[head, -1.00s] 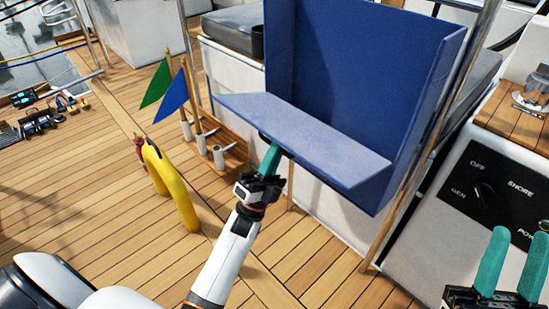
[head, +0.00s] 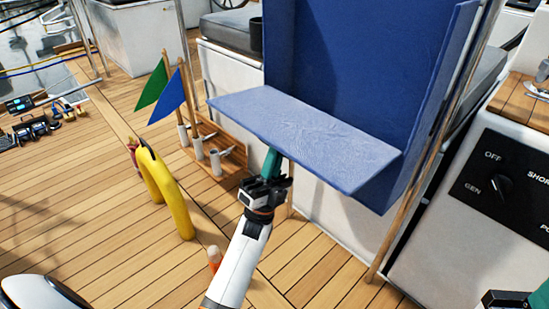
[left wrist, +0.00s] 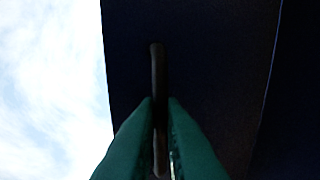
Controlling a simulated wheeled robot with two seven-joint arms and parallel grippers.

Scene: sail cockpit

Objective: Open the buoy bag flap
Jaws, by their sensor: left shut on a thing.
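The blue buoy bag (head: 375,80) stands at the upper right in the head view. Its lighter blue flap (head: 300,130) sticks out from the front, roughly level, with its upper face showing. My left gripper (head: 271,160) is under the flap's outer edge. In the left wrist view its green fingers (left wrist: 160,120) are shut around a thin dark pull (left wrist: 158,75) on the flap's shaded underside (left wrist: 215,80). The pull is hidden by the flap in the head view. My right gripper (head: 520,300) is mostly cut off at the lower right corner.
A yellow horseshoe buoy (head: 178,195) stands on the wooden deck at left. Behind it are green (head: 151,90) and blue (head: 169,98) flags by a wooden rack (head: 232,152). A white console with a black switch panel (head: 505,185) is at right.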

